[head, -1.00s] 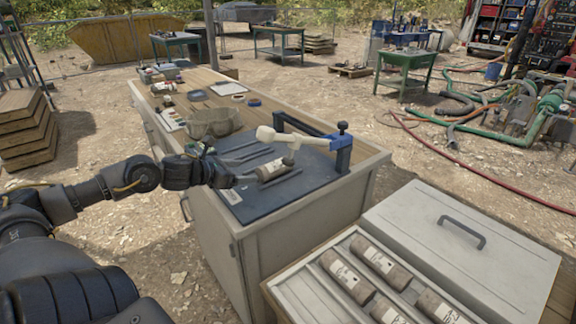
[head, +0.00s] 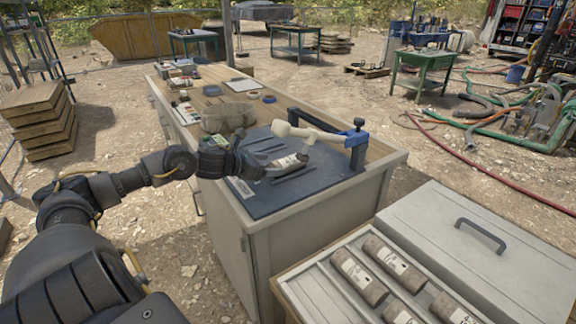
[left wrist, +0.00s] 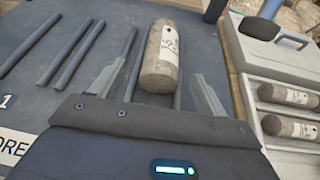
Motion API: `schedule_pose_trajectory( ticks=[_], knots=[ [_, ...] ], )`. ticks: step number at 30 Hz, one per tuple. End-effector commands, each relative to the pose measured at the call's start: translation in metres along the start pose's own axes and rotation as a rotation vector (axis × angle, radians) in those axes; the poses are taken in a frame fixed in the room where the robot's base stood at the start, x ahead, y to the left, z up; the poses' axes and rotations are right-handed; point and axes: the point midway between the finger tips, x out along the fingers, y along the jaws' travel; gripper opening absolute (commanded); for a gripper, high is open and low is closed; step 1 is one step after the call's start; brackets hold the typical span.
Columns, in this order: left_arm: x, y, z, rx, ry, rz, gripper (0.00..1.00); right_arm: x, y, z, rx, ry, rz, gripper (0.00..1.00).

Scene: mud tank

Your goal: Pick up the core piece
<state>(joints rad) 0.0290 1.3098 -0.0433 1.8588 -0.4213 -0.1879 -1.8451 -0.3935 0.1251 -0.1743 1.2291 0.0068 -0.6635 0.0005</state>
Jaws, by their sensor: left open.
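The core piece (head: 288,163) is a grey-brown cylinder with a white label. It lies on the dark mat (head: 315,184) on the workbench, against thin dark rails. My left gripper (head: 262,163) is open beside it in the head view, its fingertips pointing at it. In the left wrist view the core piece (left wrist: 160,58) lies ahead, its near end between the two spread fingers of the left gripper (left wrist: 160,74). No grip on it shows. My right gripper is not in view.
Several labelled cores lie in a tray (head: 310,262) in front right, beside a grey lid (head: 450,235) with a handle.

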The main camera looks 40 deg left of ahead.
Motion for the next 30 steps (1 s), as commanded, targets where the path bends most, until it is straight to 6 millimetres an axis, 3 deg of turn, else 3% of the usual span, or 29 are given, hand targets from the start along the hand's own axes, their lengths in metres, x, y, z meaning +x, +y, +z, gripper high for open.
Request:
schedule_pose_trajectory(
  ticks=[14, 21, 30],
  knots=[
    [0.013, -0.002, 0.002, 0.0, 0.0, -0.005, 0.75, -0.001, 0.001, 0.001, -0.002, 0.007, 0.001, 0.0],
    [0.041, -0.002, 0.004, -0.003, -0.003, -0.008, 0.75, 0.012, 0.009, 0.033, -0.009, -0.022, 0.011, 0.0],
    [0.061, -0.002, 0.001, 0.003, 0.001, -0.007, 0.75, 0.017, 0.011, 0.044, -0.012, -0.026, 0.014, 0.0]
  ],
)
